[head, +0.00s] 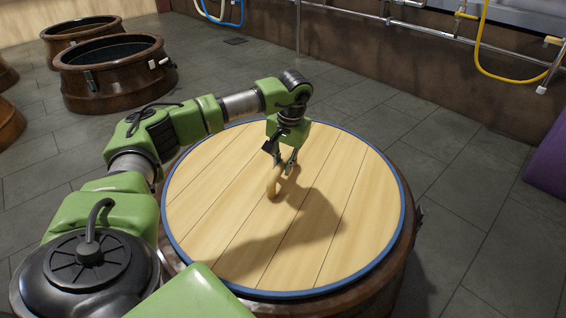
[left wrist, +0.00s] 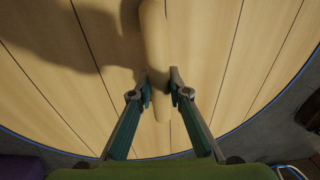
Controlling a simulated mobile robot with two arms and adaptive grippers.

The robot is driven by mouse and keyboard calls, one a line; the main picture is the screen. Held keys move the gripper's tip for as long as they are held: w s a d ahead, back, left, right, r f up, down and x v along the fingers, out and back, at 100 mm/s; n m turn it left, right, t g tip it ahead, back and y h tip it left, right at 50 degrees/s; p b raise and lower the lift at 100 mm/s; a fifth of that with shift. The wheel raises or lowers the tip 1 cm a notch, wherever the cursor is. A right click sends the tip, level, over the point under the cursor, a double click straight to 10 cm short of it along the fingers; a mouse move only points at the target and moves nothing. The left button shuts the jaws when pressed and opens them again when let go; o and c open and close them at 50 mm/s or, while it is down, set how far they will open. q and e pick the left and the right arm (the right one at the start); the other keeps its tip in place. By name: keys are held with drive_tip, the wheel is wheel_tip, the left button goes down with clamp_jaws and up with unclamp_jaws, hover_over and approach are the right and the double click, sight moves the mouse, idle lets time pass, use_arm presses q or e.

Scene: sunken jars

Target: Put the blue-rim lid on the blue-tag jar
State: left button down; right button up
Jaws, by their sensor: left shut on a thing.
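The blue-rim lid (head: 330,215) is a large round disc of light wooden planks with a blue edge. It lies flat over the top of a brown jar (head: 385,275) in the head view. Whether that jar bears a blue tag cannot be seen. My left gripper (head: 278,172) is over the lid, shut on its wooden handle (head: 272,186). In the left wrist view the fingers close on the two sides of the handle (left wrist: 155,55). My right gripper is not in view.
Brown open jars (head: 115,75) stand on the grey tiled floor (head: 460,190) at upper left; the nearest has small pale tags. Pipes and a yellow hose (head: 500,78) run along the back wall. A purple object (head: 548,160) is at the right edge. Floor between is clear.

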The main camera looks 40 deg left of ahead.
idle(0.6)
use_arm(q)
drive_tip(key=c, duration=1.8)
unclamp_jaws()
drive_tip(key=shift+c, duration=0.2)
drive_tip(key=shift+s+f, duration=0.1)
drive_tip(key=shift+f, duration=0.2)
wheel_tip(320, 180, up, 12)
drive_tip(key=d, duration=0.2)
drive_tip(key=shift+s, duration=0.15)
drive_tip(key=shift+r, duration=0.1)
